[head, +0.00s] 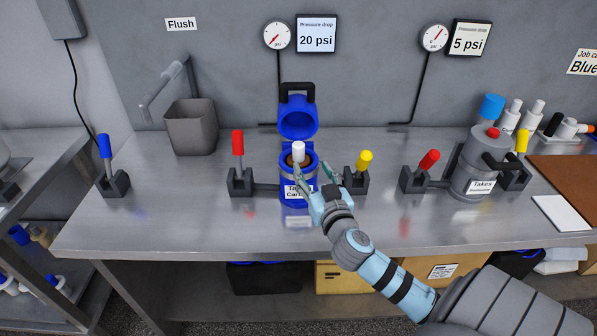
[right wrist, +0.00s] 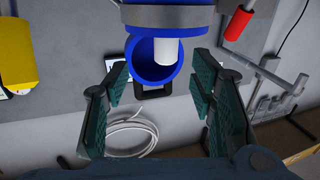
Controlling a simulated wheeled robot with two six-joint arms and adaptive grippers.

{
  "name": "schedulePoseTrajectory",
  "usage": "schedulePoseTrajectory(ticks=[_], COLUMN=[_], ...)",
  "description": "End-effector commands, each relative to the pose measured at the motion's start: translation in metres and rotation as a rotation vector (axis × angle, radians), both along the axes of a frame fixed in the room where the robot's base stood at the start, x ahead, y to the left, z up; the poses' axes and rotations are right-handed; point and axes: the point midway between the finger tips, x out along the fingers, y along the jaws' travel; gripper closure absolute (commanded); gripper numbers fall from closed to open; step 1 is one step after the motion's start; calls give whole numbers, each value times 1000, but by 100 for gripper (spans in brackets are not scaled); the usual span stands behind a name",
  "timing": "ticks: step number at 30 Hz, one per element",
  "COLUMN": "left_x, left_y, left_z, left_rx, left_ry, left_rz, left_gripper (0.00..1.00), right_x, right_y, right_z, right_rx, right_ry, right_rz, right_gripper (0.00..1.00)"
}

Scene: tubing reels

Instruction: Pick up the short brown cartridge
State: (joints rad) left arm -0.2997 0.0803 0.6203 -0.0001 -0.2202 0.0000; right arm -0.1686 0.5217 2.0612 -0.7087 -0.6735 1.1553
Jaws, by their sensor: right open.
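The brown cartridge (head: 288,159) sits in the open blue housing (head: 298,197) in the middle of the bench, only a bit of brown showing under its white top (head: 298,150). The housing's blue lid (head: 298,118) is tipped up behind it. My right gripper (head: 315,172) is open, its fingers at the front and right of the housing's mouth. In the right wrist view, the white top (right wrist: 165,53) and blue housing (right wrist: 168,14) show beyond the open, empty fingers of the right gripper (right wrist: 160,88). My left gripper is not in view.
Red (head: 237,143) and yellow (head: 364,160) levers flank the housing closely. A grey closed housing (head: 472,160) stands to the right, and a grey bin (head: 190,127) at the back left. The bench (head: 140,222) is clear at front left.

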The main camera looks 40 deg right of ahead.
Motion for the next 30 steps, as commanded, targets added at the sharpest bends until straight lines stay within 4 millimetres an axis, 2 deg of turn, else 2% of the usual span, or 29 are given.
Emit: schedulePoseTrajectory(ticks=[3, 11, 16, 19, 24, 26, 30], left_x=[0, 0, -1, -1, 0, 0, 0], left_y=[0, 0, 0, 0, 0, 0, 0], left_z=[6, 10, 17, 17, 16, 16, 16], left_rx=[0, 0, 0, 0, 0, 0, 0], left_ry=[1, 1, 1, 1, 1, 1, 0], left_rz=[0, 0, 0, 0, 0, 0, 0], left_gripper=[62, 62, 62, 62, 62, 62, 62], right_x=[26, 54, 86, 96, 96, 96, 96], right_y=[-11, -20, -27, -31, -31, -31, -31], right_z=[3, 1, 1, 0, -1, -1, -1], right_rx=[2, 4, 2, 2, 2, 2, 2], right_ry=[-1, 2, 2, 4, 4, 4, 4], right_rz=[-3, -3, -4, -3, -1, -2, -2], right_gripper=[49, 49, 49, 49, 49, 56, 78])
